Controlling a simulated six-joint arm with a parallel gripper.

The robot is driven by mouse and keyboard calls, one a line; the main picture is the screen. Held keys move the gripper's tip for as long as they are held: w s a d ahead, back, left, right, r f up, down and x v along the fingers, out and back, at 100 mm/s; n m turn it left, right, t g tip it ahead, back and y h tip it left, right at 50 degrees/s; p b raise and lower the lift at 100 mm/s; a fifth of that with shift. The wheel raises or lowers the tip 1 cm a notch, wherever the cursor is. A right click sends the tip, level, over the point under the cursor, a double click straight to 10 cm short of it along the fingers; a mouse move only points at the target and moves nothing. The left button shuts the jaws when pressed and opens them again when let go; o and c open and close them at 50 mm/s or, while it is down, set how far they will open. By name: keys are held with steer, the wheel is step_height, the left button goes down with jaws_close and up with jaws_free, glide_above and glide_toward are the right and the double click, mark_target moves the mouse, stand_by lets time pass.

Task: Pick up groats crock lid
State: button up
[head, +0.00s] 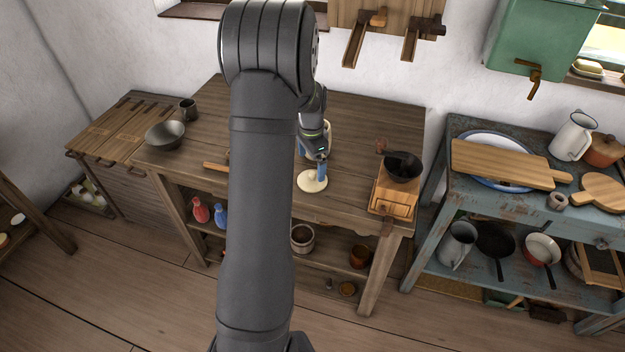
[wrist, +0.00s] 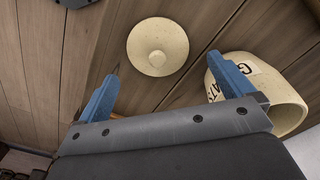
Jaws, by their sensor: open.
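The groats crock lid (head: 312,181) is a round cream speckled disc with a small knob, lying on the wooden table. In the wrist view the lid (wrist: 158,47) lies flat, knob up, beyond my fingertips and roughly between them. My gripper (head: 312,165) is over the table close to the lid; its two blue fingers (wrist: 163,70) are apart with nothing between them. The cream crock (wrist: 288,105) with lettering on its side stands right of the lid, close by the right finger. In the head view my arm hides most of the crock.
A wooden grinder (head: 394,195) with a dark bowl (head: 403,166) stands at the table's right end. A grey bowl (head: 165,137) and a dark mug (head: 188,109) are at the left. A blue side table (head: 470,190) holds kitchenware. Bare tabletop lies around the lid.

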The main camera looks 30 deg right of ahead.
mark_target(313, 173)
steer(key=shift+s+f, duration=0.2)
steer(key=shift+f, duration=2.55)
steer(key=shift+c, duration=0.5)
steer(key=c, duration=1)
steer(key=shift+c, duration=0.2)
